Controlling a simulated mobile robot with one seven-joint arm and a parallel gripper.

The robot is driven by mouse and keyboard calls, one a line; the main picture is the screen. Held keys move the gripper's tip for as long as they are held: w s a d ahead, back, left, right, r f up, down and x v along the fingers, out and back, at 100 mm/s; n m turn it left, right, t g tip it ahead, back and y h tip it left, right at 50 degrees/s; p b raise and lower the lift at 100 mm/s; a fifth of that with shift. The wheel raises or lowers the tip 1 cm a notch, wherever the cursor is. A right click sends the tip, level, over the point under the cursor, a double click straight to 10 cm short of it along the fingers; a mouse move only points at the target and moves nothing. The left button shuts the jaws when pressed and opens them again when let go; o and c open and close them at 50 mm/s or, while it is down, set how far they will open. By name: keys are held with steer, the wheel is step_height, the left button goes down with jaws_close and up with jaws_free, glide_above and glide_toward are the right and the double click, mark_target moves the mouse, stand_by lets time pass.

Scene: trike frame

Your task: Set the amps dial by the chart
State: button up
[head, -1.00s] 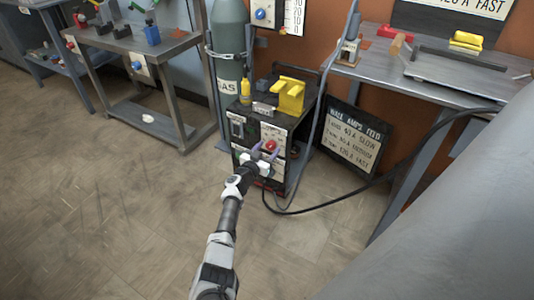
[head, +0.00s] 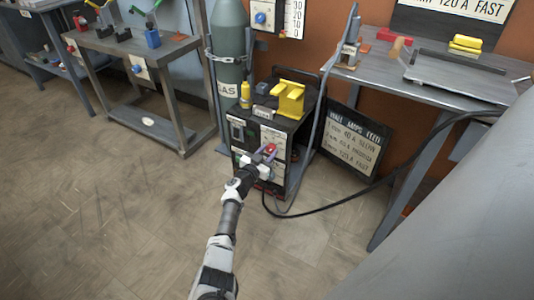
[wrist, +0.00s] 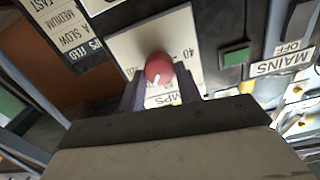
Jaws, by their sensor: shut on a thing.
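The red amps dial (head: 271,148) is on the front panel of the dark welding machine (head: 243,158). In the wrist view the dial (wrist: 158,68) sits on a pale plate, with a 40 mark to its right and a partly hidden AMPS label below. A white line on the dial points down in that picture. My gripper (head: 265,153) reaches the panel, and its fingers (wrist: 158,84) are shut on the dial from both sides. The chart (head: 353,140) leans beside the machine and lists 40 A slow, a medium line and 120 A fast.
A green switch (wrist: 235,57) and a MAINS OFF label (wrist: 283,62) are near the dial. A yellow thing (head: 288,97) lies on top of the machine. A grey gas cylinder (head: 229,60) stands behind. A black cable (head: 335,203) runs across the floor at right.

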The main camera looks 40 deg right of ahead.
steer(key=m, duration=0.5)
steer(key=shift+s+f, duration=0.1)
steer(key=m+b, duration=0.1)
steer(key=m, duration=0.3)
steer(key=shift+m, duration=0.4)
stand_by(0.4)
steer(key=o, duration=1)
steer(key=shift+s+a, duration=0.1)
